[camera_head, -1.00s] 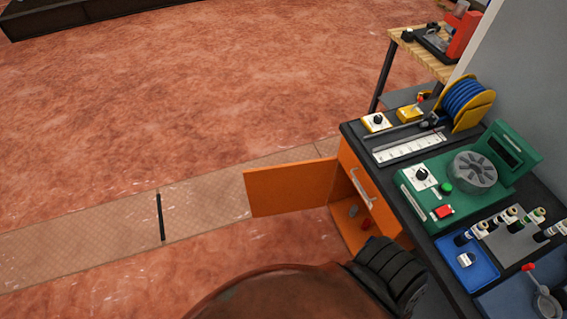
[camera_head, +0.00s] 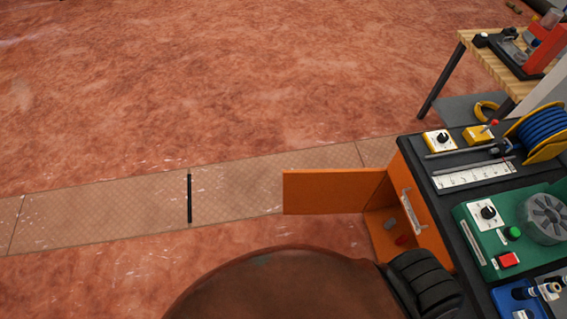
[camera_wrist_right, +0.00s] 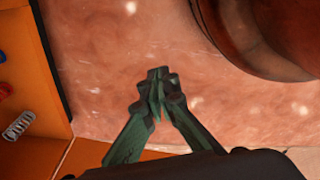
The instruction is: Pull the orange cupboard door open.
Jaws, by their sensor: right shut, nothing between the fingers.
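The orange cupboard door (camera_head: 325,191) stands wide open, swung out to the left from the orange cupboard (camera_head: 433,237) under the dark workbench. Inside the cupboard a red item (camera_head: 402,239) and a grey item (camera_head: 389,224) show. My right gripper (camera_wrist_right: 158,75) is shut and empty in the right wrist view, over the floor. An orange panel (camera_wrist_right: 150,155), likely the door, lies beneath the gripper's base in that view, and the cupboard interior (camera_wrist_right: 35,90) is at the left. My left gripper is not in view.
The bench top holds a green machine (camera_head: 500,228), a blue cable reel (camera_head: 545,130) and a yellow switch box (camera_head: 438,140). A wooden-topped table (camera_head: 490,60) stands behind. The floor left of the door is clear, apart from a thin black bar (camera_head: 189,198).

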